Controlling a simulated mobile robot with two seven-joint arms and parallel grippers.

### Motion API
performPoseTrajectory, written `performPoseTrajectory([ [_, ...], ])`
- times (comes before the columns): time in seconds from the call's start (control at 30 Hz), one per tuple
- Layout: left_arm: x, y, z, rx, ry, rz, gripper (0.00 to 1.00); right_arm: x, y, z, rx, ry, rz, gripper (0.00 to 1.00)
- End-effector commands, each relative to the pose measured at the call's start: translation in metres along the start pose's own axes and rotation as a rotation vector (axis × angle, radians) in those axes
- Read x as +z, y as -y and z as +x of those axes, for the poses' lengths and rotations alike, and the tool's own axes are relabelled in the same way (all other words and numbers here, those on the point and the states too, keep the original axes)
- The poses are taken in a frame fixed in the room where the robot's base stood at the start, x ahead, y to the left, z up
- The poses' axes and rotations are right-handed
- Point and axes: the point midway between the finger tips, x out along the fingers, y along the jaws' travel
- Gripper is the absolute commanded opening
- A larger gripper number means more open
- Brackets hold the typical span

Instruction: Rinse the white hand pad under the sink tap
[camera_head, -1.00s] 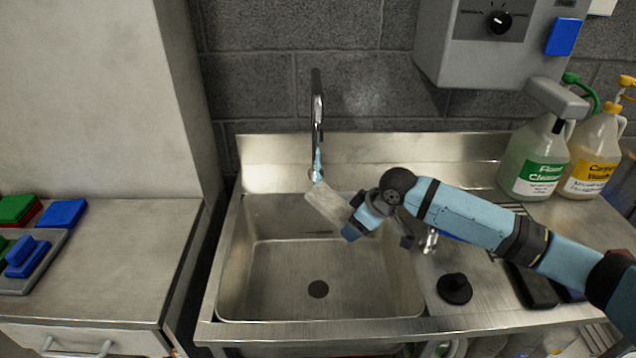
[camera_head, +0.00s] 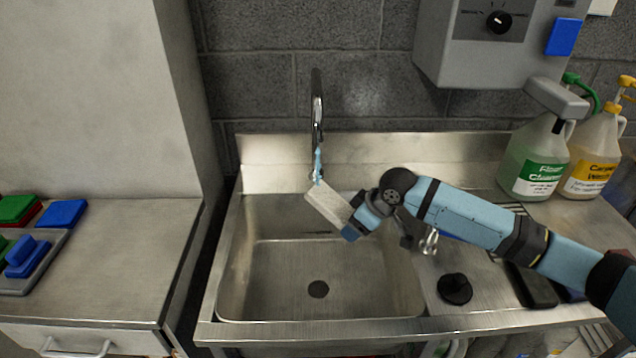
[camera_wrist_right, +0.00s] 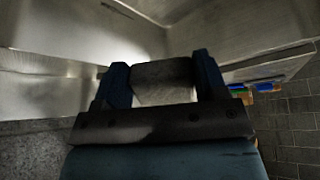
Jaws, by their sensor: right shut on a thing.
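The white hand pad (camera_head: 328,205) is a pale, flat block held tilted over the sink basin (camera_head: 270,265). My right gripper (camera_head: 352,222) is shut on its near end. In the right wrist view the pad (camera_wrist_right: 163,82) sits between the two blue fingers of my right gripper (camera_wrist_right: 162,88). The tap (camera_head: 317,105) stands at the back of the sink. A bluish stream of water (camera_head: 318,165) falls from it and meets the pad's upper far end. My left gripper is out of view.
A black plug (camera_head: 454,289) and a dark pad (camera_head: 531,286) lie on the right drainboard. A green-labelled jug (camera_head: 537,165) and a yellow-labelled jug (camera_head: 592,160) stand at the back right. A steel counter (camera_head: 130,255) with coloured pads is at left.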

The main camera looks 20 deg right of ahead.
Motion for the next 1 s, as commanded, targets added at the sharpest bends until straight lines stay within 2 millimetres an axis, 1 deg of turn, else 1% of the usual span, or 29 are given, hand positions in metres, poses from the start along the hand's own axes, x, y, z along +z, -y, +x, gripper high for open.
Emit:
performPoseTrajectory([
  [0.37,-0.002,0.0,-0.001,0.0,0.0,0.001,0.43,0.001,0.0,-0.002,0.0,0.0,0.0,0.42],
  [0.47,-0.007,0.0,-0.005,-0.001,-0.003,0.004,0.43,0.009,0.0,-0.008,0.0,0.001,0.001,0.42],
  [0.8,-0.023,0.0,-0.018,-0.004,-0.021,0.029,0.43,0.045,0.0,-0.028,0.0,0.002,0.001,0.42],
  [1.0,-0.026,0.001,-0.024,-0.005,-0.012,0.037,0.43,0.066,0.0,-0.039,0.001,0.003,0.001,0.42],
])
